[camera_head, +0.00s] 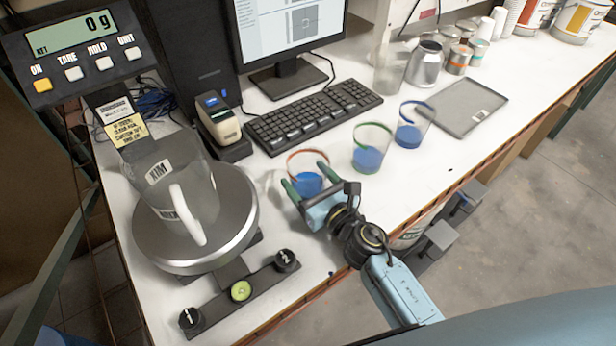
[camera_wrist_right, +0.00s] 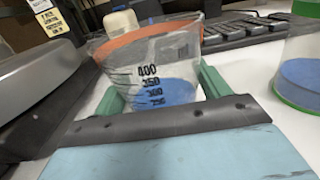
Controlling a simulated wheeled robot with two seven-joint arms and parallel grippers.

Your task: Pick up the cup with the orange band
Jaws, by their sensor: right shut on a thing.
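The cup with the orange band (camera_head: 307,183) is clear, with an orange rim and blue contents at the bottom. It stands upright near the front of the white table. My right gripper (camera_head: 306,176) has its green fingers on both sides of the cup and is shut on it. In the right wrist view the cup (camera_wrist_right: 155,75) shows black volume marks and sits between the fingers (camera_wrist_right: 158,90). I cannot tell whether its base touches the table. My left gripper is not in view.
A green-banded cup (camera_head: 371,148) and a blue-banded cup (camera_head: 412,125) stand to the right. A scale (camera_head: 160,255) with a clear pitcher (camera_head: 180,195) is at left. Behind are a keyboard (camera_head: 315,113) and a label printer (camera_head: 219,120). A grey tray (camera_head: 470,108) lies further right.

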